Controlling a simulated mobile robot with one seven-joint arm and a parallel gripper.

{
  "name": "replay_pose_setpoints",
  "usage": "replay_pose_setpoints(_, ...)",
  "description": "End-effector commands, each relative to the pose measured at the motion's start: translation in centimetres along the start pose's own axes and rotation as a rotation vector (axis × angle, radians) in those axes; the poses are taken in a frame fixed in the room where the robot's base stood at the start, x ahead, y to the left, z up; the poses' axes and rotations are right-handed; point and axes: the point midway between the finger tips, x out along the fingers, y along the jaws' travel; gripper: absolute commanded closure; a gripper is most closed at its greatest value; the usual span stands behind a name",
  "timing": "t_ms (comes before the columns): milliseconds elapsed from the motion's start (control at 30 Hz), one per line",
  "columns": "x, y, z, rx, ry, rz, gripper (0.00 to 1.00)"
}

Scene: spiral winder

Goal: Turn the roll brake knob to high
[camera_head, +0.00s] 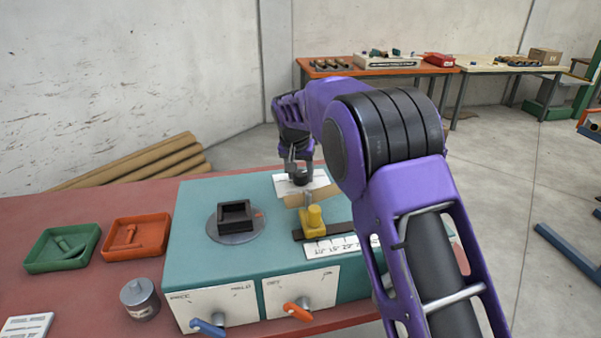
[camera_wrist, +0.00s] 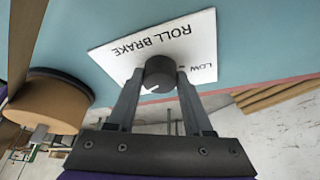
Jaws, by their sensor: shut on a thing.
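The roll brake knob (camera_wrist: 159,72) is a dark round knob on a white plate (camera_wrist: 105,50) lettered ROLL BRAKE, with LOW near one edge. The lettering appears upside down in the wrist view. My gripper (camera_wrist: 158,78) is shut on the knob, with one finger on each side. A small white mark shows on the knob's lower-left edge. No HIGH label is visible; the left finger covers part of the plate. In the head view my gripper (camera_head: 300,172) points down at the knob and plate (camera_head: 318,184) at the teal machine's far edge.
The teal machine top (camera_head: 192,222) carries a black square holder (camera_head: 235,216) on a grey disc and a yellow slider (camera_head: 313,222) by a scale. Blue (camera_head: 208,327) and orange (camera_head: 298,311) levers are in front. A tan roll (camera_wrist: 45,105) stands close beside my gripper.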

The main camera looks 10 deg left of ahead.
Motion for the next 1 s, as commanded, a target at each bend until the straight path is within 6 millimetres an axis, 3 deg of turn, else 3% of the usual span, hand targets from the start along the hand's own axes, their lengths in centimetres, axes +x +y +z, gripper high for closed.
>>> replay_pose_setpoints(400, -0.07, -0.02, -0.07, 0.01, 0.002, 0.001, 1.0)
replay_pose_setpoints(433, -0.07, -0.02, -0.07, 0.01, 0.002, 0.001, 0.47)
replay_pose_setpoints(600, -0.05, -0.01, -0.05, 0.01, 0.001, 0.001, 0.19)
replay_pose_setpoints(867, -0.04, -0.01, -0.02, 0.008, 0.0, 0.002, 0.19)
replay_pose_setpoints(1000, -0.95, -0.06, -0.1, 0.008, 0.003, 0.0, 0.19)
